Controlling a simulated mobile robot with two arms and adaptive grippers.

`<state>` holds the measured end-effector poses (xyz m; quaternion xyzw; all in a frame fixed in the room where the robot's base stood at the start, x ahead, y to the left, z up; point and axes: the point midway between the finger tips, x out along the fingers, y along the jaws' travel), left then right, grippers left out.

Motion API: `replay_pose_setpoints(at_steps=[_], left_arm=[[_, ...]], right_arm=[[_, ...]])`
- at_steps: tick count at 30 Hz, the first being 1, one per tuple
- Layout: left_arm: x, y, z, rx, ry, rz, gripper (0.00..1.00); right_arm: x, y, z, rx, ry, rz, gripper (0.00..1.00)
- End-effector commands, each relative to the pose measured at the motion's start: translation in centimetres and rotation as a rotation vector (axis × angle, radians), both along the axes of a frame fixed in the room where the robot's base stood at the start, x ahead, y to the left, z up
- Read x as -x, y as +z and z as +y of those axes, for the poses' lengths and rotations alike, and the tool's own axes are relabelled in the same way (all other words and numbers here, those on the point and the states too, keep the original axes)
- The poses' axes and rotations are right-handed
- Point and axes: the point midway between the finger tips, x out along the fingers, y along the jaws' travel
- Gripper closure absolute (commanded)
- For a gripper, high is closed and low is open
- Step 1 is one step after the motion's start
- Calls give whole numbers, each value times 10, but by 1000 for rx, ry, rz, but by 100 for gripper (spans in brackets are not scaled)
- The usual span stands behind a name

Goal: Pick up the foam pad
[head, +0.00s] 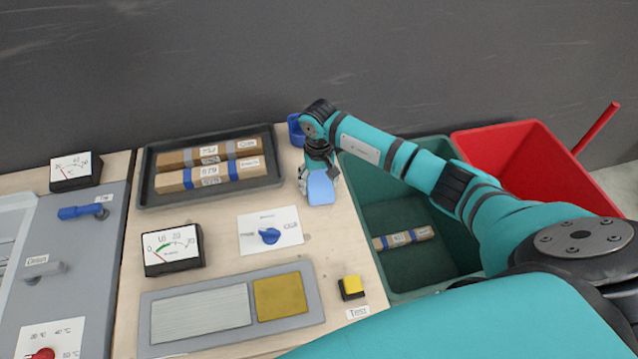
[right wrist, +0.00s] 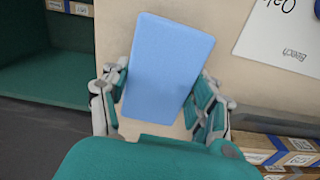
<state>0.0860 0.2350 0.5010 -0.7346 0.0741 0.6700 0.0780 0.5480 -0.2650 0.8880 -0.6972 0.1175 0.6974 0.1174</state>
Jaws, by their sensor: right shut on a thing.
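The foam pad is a light blue rectangular block (head: 320,188). It also shows large in the right wrist view (right wrist: 167,70), slightly tilted between the fingers. My right gripper (head: 318,180) is shut on it, with a finger on each side, above the wooden table top near the green bin. The right gripper also shows in the right wrist view (right wrist: 163,105). Whether the pad touches the table is hard to tell. My left gripper is not in view.
A dark tray (head: 146,168) with labelled packages is left of the pad. A green bin (head: 370,265) holding one package and a red bin (head: 530,150) stand right. A blue object (head: 296,130) sits behind. A knob plate (head: 271,231), gauge (head: 173,250) and yellow button (head: 352,286) are nearer.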

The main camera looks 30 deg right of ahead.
Motion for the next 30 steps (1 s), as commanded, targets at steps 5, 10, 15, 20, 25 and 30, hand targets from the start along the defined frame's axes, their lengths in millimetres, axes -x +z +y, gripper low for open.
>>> replay_pose_setpoints(at_steps=[5, 10, 15, 20, 25, 30], left_arm=[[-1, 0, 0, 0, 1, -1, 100], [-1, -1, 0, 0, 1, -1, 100], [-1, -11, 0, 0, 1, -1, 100], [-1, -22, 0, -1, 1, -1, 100], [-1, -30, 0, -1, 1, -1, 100], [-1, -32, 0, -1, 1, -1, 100]], right_arm=[[0, 0, 0, 0, 0, -1, 58], [-1, 3, 0, 0, 0, -2, 58], [-2, 25, -1, 1, 1, -7, 58], [-2, 58, -1, 2, 1, -8, 58], [-1, 86, -1, 1, 0, -5, 58], [0, 99, 0, 1, 0, -1, 58]])
